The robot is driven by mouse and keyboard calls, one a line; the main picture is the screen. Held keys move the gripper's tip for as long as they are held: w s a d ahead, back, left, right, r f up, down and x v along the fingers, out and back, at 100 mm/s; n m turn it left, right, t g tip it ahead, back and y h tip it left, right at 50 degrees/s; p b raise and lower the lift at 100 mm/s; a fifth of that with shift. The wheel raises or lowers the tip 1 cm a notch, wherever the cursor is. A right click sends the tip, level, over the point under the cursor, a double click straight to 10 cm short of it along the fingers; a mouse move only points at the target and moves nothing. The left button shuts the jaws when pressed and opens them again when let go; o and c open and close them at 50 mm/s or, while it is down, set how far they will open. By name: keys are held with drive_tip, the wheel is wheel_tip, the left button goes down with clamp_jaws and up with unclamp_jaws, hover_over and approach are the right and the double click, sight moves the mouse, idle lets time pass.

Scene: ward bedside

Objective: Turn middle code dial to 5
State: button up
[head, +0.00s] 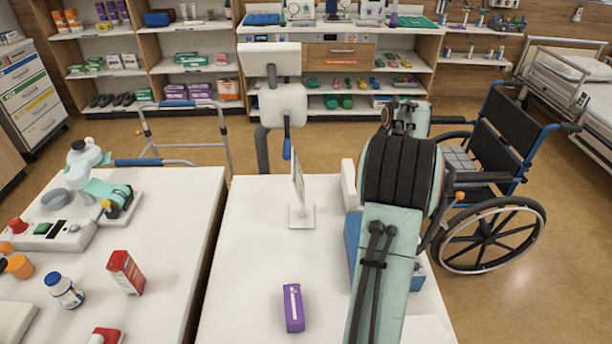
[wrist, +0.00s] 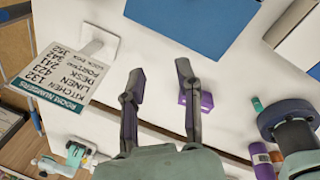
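No code dial shows in either view. A box with a blue side (head: 352,246) stands at the right of the near table in the head view, mostly hidden behind my arm. A flat blue surface (wrist: 195,18) lies beyond my fingertips in the wrist view; I cannot tell if it is the same box. My gripper (wrist: 160,76) is open, with nothing between its fingers. In the head view I cannot make out the fingers. A sign card headed "ROOM NUMBERS" (wrist: 55,72) lists words and three-digit numbers in the wrist view; it stands edge-on in the head view (head: 298,185).
A purple box (head: 293,308) lies at the table's front; a purple thing (wrist: 205,100) shows behind my right finger. The left table (head: 170,235) holds a red carton (head: 126,272) and a bottle (head: 64,290). A wheelchair (head: 495,190) stands right. The near table's left part is clear.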

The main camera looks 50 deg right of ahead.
drive_tip(key=w+a+r+m+t, duration=0.1)
drive_tip(key=w+a+r, duration=0.2)
drive_tip(key=w+a, duration=0.1)
drive_tip(key=w+a+r+m+t, duration=0.1)
drive_tip(key=w+a+r, duration=0.1)
drive_tip(key=w+a, duration=0.2)
drive_tip(key=shift+w+a+r, duration=0.2)
drive_tip(key=shift+a+r, duration=0.2)
drive_tip(key=shift+a, duration=1.15)
